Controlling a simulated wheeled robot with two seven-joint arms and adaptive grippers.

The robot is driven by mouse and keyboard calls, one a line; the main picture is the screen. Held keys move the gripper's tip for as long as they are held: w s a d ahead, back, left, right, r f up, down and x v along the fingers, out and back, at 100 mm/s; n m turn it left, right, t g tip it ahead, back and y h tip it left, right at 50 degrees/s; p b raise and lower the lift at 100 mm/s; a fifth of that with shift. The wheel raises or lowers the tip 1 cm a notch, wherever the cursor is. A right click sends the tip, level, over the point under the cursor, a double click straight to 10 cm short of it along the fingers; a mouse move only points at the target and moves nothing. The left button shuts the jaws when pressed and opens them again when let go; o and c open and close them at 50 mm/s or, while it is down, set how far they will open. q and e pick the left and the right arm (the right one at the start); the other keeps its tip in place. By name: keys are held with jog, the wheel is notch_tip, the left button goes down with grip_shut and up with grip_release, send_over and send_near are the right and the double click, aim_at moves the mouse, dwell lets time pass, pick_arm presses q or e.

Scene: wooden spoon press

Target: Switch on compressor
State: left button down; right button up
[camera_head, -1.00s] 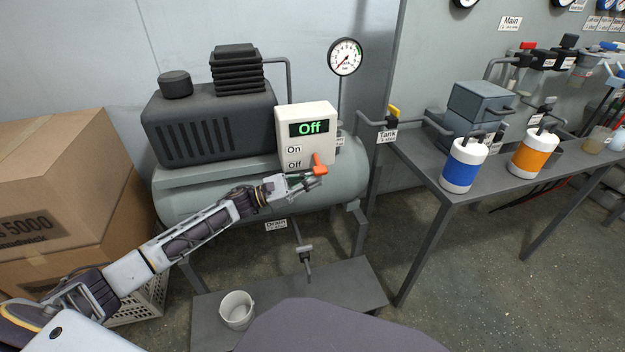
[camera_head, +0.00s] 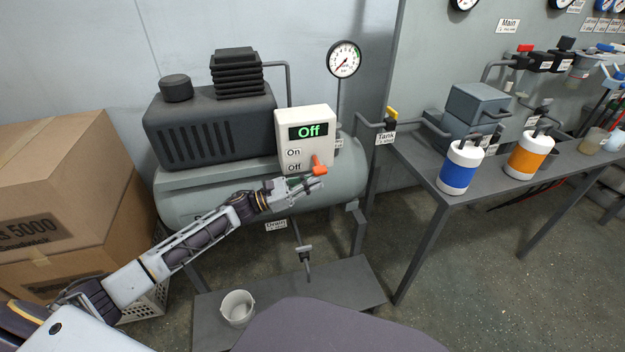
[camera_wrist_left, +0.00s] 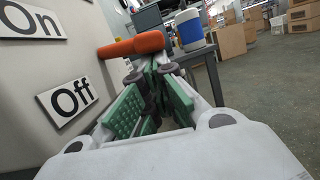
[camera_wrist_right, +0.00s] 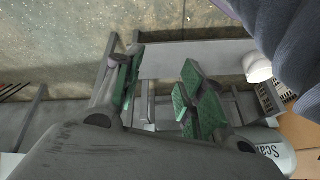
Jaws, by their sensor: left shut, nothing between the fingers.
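The compressor (camera_head: 208,127) is a dark motor block on a grey tank at the left. Its white switch box (camera_head: 322,122) shows a green "Off" on the display, with "On" and "Off" labels below. An orange lever (camera_head: 318,166) sits low on the box by the "Off" label; in the left wrist view the lever (camera_wrist_left: 132,46) lies just beyond the fingertips. My left gripper (camera_head: 318,183) is shut and empty, just below the lever; whether it touches is unclear. My right gripper (camera_wrist_right: 158,85) is open and empty in the right wrist view, away from the compressor.
Cardboard boxes (camera_head: 55,190) stand at the left. A white bucket (camera_head: 237,309) sits on the low platform (camera_head: 340,285). A grey table (camera_head: 420,165) at the right holds a blue container (camera_head: 461,168) and an orange one (camera_head: 528,156). A gauge (camera_head: 344,59) stands above the tank.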

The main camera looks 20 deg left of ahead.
pick_arm(q)
jog(key=shift+s+d+r+n+t+y+p, duration=0.1)
jog(key=shift+s+r+n+t+y+p, duration=0.1)
jog(key=shift+r+n+p, duration=0.4)
jog(key=shift+s+d+r+n+t+y+p, duration=0.15)
jog(key=shift+r+n+t+y+p, duration=0.1)
jog(key=shift+n+p, duration=0.65)
jog(key=shift+s+d+r+n+t+y+p, duration=0.15)
jog(key=shift+r+n+p, duration=0.3)
jog(key=shift+n, duration=0.55)
jog(key=shift+f, duration=0.15)
pick_arm(e)
jog(key=shift+s+d+r+g+h, duration=0.25)
jog(key=shift+d+r+g+h, duration=0.1)
jog(key=shift+d+r, duration=0.25)
jog(key=shift+s+d+r+g+h, duration=0.25)
jog(key=shift+d+r+g, duration=0.1)
jog(key=shift+d+r, duration=0.15)
pick_arm(q)
jog(key=shift+f, duration=0.2)
pick_arm(e)
jog(key=shift+r, duration=0.2)
